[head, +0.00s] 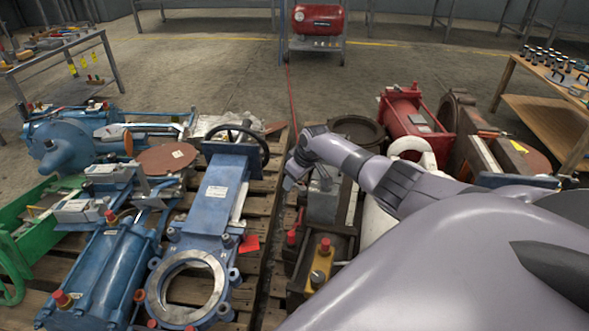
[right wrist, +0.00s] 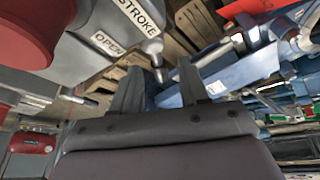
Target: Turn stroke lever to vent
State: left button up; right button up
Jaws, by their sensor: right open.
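A grey housing (right wrist: 105,45) with white labels reading "STROKE" and "OPEN" fills the upper left of the right wrist view. A short grey stub (right wrist: 155,62) stands out from its lower right end, close to my fingertips; I cannot tell whether it is the stroke lever. No vent label is readable. My right gripper (right wrist: 160,70) is open, its two dark fingers apart with nothing seen gripped between them. In the head view my right gripper (head: 291,172) is beside a grey unit (head: 323,198) on the right pallet, with its fingers partly hidden. My left gripper is not in view.
A blue gate valve (head: 218,195) with a dark handwheel (head: 237,145) lies on the left pallet, close left of my gripper. A red cylinder unit (head: 412,122) stands behind my right arm. A wooden bench (head: 540,105) is at the right. The floor behind the pallets is mostly clear.

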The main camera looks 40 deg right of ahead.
jog(key=shift+w+f, duration=0.1)
grip_shut()
jog(key=shift+a+n+y, duration=0.2)
jog(key=shift+n+y, duration=0.1)
jog(key=shift+n, duration=0.5)
jog(key=shift+s+a+n+y, duration=0.2)
jog(key=shift+n+y, duration=0.1)
jog(key=shift+n, duration=0.55)
jog(key=shift+s+a+n+y, duration=0.1)
jog(key=shift+a+n+y, duration=0.15)
jog(key=shift+n, duration=0.6)
